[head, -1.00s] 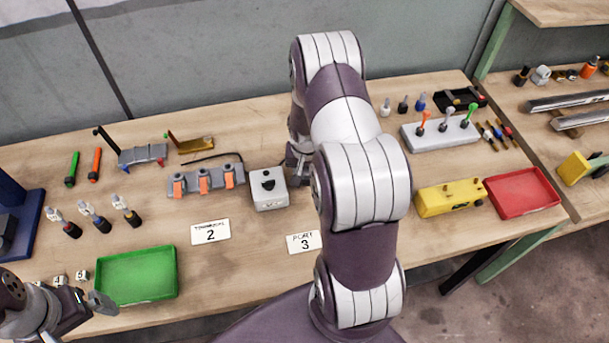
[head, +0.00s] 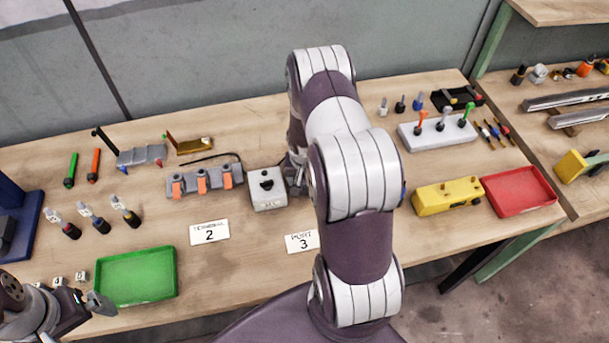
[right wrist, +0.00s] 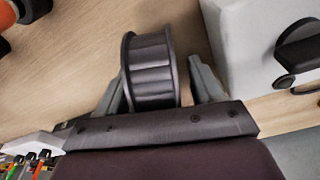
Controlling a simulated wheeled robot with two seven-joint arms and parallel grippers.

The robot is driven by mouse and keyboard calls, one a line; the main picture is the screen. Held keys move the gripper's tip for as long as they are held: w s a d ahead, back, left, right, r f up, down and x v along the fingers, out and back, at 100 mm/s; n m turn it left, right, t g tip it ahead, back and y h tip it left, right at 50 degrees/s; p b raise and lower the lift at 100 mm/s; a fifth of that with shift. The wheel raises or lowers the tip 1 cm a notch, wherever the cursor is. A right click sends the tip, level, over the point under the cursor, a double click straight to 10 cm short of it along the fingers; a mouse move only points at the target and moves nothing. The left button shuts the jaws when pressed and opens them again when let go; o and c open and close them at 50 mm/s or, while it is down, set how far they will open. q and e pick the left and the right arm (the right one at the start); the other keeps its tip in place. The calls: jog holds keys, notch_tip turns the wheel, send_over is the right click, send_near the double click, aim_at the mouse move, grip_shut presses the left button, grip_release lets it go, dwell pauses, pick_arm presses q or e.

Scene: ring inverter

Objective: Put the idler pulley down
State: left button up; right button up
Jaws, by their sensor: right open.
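The idler pulley (right wrist: 151,70) is a dark grey, ribbed ring in the right wrist view. It lies between the two fingers of my right gripper (right wrist: 160,85), which is open. A gap shows between the pulley and the right finger; the left finger is close to its side. Wooden bench top shows behind it, but I cannot tell whether it touches the bench. In the head view my right gripper (head: 297,176) is mostly hidden behind my arm, beside the grey box, and the pulley is hidden. My left gripper (head: 88,308) is at the lower left, near the green tray.
The grey box (head: 267,189) with a black knob stands close to my right gripper, also in the right wrist view (right wrist: 248,45). A grey rack (head: 206,182) with orange clips is left of it. Cards "2" (head: 209,232) and "3" (head: 302,241) lie in front.

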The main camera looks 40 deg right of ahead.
jog(key=r, duration=0.4)
jog(key=s+a+r+b, duration=0.1)
jog(key=r, duration=0.7)
jog(key=shift+s+a+r, duration=0.1)
jog(key=shift+s+a, duration=0.05)
